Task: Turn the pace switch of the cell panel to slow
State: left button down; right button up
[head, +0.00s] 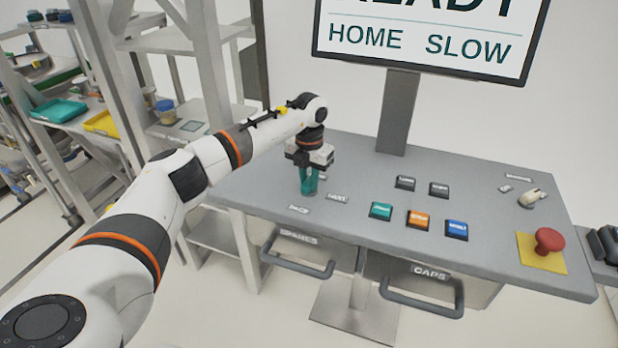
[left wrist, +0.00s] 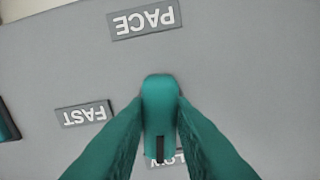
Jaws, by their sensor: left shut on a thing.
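The pace switch (left wrist: 160,92) is a teal knob on the grey cell panel (head: 240,187). My left gripper (head: 308,182) is shut on it from above, with a teal finger on each side in the left wrist view. The knob's black mark points down in that view, at the SLOW label (left wrist: 180,158), which the knob and fingers partly cover. The FAST label (left wrist: 84,114) lies off to the left and the PACE label (left wrist: 145,19) at the top. The screen (head: 425,40) reads HOME and SLOW under READY. My right gripper is out of view.
Teal (head: 380,211), orange (head: 419,220) and blue (head: 457,229) buttons sit right of the switch, with two dark buttons behind. A red mushroom button (head: 549,241) on a yellow plate is at the right. Drawer handles (head: 300,267) stick out below the front edge.

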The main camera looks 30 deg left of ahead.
aim_at(309, 180)
pick_arm(q)
jog(key=shift+r+n, duration=0.1)
jog(key=shift+n, duration=0.9)
jog(key=c, duration=1.2)
grip_release()
jog(key=shift+c, duration=0.2)
jog(key=shift+w+r, duration=0.1)
jog(key=shift+r, duration=0.3)
notch_tip(309, 180, up, 11)
jog(key=b, duration=0.3)
